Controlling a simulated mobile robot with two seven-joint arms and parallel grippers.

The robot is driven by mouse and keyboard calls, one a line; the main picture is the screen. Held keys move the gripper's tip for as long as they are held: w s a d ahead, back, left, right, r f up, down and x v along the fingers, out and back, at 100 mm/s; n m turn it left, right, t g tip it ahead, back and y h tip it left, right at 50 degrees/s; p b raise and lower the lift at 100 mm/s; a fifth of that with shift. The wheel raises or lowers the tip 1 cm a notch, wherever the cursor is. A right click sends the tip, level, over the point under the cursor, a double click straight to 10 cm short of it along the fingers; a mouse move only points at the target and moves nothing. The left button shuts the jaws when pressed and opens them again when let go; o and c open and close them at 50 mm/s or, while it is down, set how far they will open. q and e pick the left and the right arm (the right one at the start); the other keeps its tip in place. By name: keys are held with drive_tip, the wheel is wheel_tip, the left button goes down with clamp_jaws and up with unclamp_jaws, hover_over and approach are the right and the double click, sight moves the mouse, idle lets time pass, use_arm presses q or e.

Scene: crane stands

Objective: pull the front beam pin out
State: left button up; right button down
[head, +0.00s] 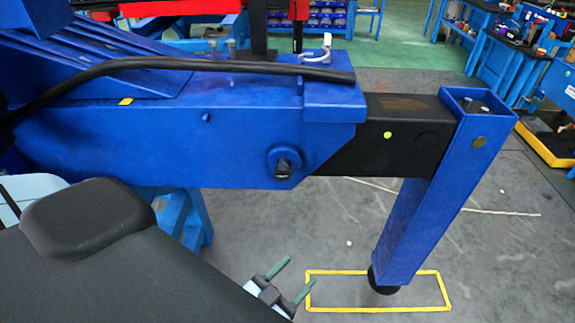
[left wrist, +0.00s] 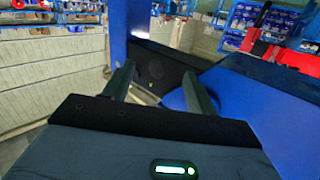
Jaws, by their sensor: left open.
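A dark round pin end (head: 284,166) sits in a round blue collar on the near side of the blue beam housing (head: 130,145). A light hook-shaped piece (head: 326,45) stands on top of the housing's end; I cannot tell which of the two is the front beam pin. The black beam (head: 385,158) sticks out of the housing to a blue leg (head: 428,200). My left gripper (head: 292,279) is open and empty, below and apart from the collar. In the left wrist view, its fingers (left wrist: 159,86) point toward the black beam (left wrist: 152,68), beside the blue housing (left wrist: 270,95). My right gripper is out of view.
A black hose (head: 190,65) lies along the housing top. A yellow floor rectangle (head: 432,309) surrounds the leg's dark foot. Blue workbenches (head: 505,62) stand at the back right. Floor to the right of the leg is mostly clear.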

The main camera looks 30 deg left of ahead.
sight(282, 177)
use_arm(q)
drive_tip(key=w+a+r+n+t+y, duration=0.1)
drive_tip(key=w+a+r+n+y, duration=0.1)
drive_tip(key=r+y, duration=0.2)
drive_tip(key=w+a+r+n+y+b, duration=0.1)
drive_tip(key=w+a+r+n+y, duration=0.2)
drive_tip(key=r+y, duration=0.1)
drive_tip(key=w+a+r+n+t+y+b, duration=0.1)
drive_tip(key=w+a+r+n+y, duration=0.2)
drive_tip(key=r+y, duration=0.1)
drive_tip(key=shift+w+a+r+t+y, duration=0.1)
drive_tip(key=shift+w+t+y, duration=0.15)
drive_tip(key=shift+y, duration=0.55)
drive_tip(key=shift+a+r+n+y, duration=0.1)
drive_tip(key=shift+a+n+y, duration=0.05)
drive_tip(key=shift+n+y, duration=0.2)
drive_tip(key=shift+w+a+r, duration=0.2)
drive_tip(key=shift+w+r, duration=0.05)
drive_tip(key=p+x, duration=0.1)
drive_tip(key=x, duration=0.4)
drive_tip(key=shift+w+a, duration=0.15)
drive_tip(key=shift+w, duration=0.25)
drive_tip(key=shift+w+a+r, duration=0.2)
drive_tip(key=shift+w+a, duration=0.15)
drive_tip(key=shift+w, duration=0.1)
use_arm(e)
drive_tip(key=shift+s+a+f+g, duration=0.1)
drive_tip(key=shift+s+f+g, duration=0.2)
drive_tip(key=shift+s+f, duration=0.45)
